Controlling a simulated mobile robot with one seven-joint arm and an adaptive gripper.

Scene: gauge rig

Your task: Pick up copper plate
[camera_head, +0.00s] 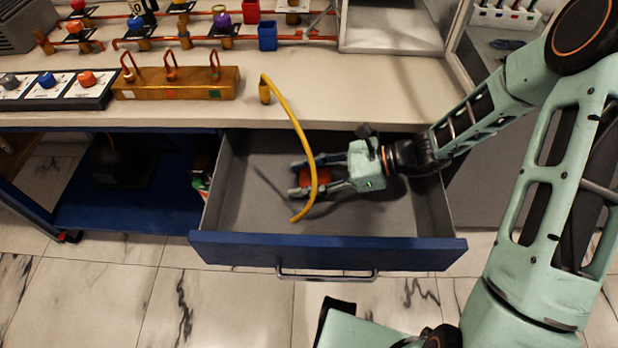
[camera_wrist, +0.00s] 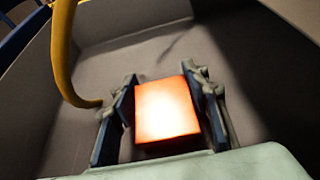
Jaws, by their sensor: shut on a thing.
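The copper plate (camera_wrist: 167,110) is a square orange piece, washed out by bright light, between the two fingers of my gripper in the wrist view. In the head view the plate (camera_head: 306,177) shows as a small orange patch, partly hidden by the fingers and a yellow hose. My gripper (camera_head: 303,180) reaches from the right into the open drawer (camera_head: 335,250). In the wrist view my gripper (camera_wrist: 165,112) has a finger against each side of the plate. I cannot tell whether the plate touches the drawer floor.
A yellow hose (camera_head: 290,110) hangs from the bench edge across the drawer, in front of my fingers; it also shows in the wrist view (camera_wrist: 62,55). The bench top (camera_head: 350,95) above carries a wooden block with red hooks (camera_head: 175,84). Drawer walls surround my gripper.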

